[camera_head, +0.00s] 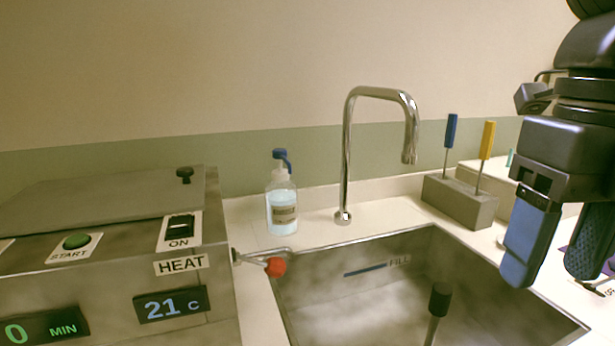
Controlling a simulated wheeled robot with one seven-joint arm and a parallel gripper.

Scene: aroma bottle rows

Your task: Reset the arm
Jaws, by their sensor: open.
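My gripper (562,262) hangs at the right side of the head view, pointing down. Its two blue-padded fingers are apart with nothing visible between them. It is above the right end of the counter, to the right of the sink and in front of the grey block. The rest of my arm runs up out of the top right corner.
A steel sink (400,262) with a tall faucet (347,150) fills the middle. A labelled bottle (282,210) stands behind it. A grey block (460,201) holds blue and yellow-handled tools. A heater box (100,200) with a red-knobbed lever (275,266) is left.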

